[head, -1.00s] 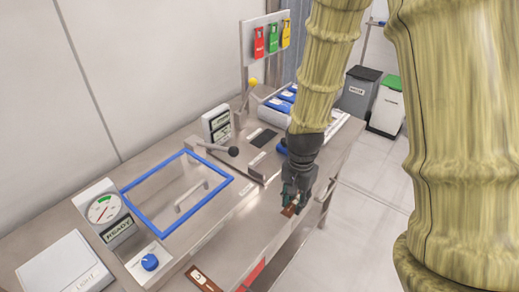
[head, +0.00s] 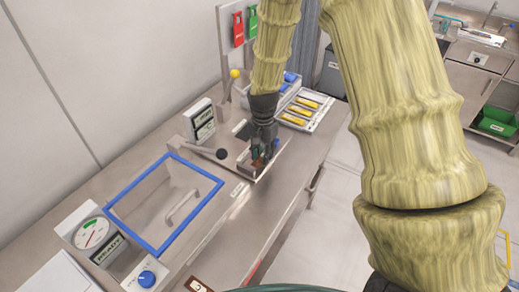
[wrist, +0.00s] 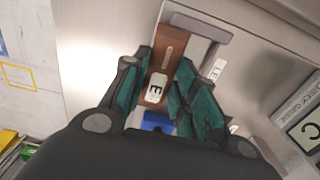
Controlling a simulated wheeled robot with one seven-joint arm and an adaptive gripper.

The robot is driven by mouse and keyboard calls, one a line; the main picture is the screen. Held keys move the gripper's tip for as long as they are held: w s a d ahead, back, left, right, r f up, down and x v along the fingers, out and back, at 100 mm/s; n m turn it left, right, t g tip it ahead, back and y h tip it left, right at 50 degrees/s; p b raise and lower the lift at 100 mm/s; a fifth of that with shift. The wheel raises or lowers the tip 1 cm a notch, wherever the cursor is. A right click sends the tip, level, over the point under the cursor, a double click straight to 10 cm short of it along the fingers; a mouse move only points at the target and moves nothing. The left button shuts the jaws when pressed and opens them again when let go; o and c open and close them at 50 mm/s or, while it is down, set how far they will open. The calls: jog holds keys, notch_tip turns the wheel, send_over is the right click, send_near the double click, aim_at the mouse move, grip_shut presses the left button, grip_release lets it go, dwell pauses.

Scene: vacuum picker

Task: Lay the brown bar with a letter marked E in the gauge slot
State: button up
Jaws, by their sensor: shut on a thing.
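My gripper (head: 262,152) is shut on the brown bar (wrist: 174,50), with a finger on each side. The bar's white label with the letter E (wrist: 156,88) faces the wrist camera between the fingers. In the head view only a small part of the bar (head: 258,164) shows below the fingers. The gripper is at the gauge station, beside the lever with a black knob (head: 222,153). A grey bracket (wrist: 205,28) lies by the bar's far end in the wrist view. The slot itself is mostly hidden; I cannot tell whether the bar touches it.
The gauge display (head: 200,120) stands behind the lever. A blue-framed lid (head: 165,205) with a handle is to the left, near a dial (head: 92,232) and blue knob (head: 146,278). Another brown bar (head: 200,285) lies at the front edge. A tray (head: 325,112) of yellow bars is behind right.

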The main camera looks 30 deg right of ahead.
aim_at(261, 154)
jog(key=shift+w+d+r, duration=0.15)
jog(key=shift+w+d, duration=0.1)
jog(key=shift+w, duration=0.45)
jog(key=shift+w+d+r+p, duration=0.2)
jog(key=shift+w+p, duration=0.1)
jog(key=shift+p, duration=0.15)
jog(key=shift+w+f, duration=0.35)
jog(key=shift+f, duration=0.05)
jog(key=shift+w+f, duration=0.1)
jog(key=shift+f, duration=0.2)
jog(key=shift+s+f+p, duration=0.25)
jog(key=shift+f+p, duration=0.7)
jog(key=shift+w+f, duration=0.15)
jog(key=shift+f, duration=0.25)
jog(key=shift+f, duration=0.1)
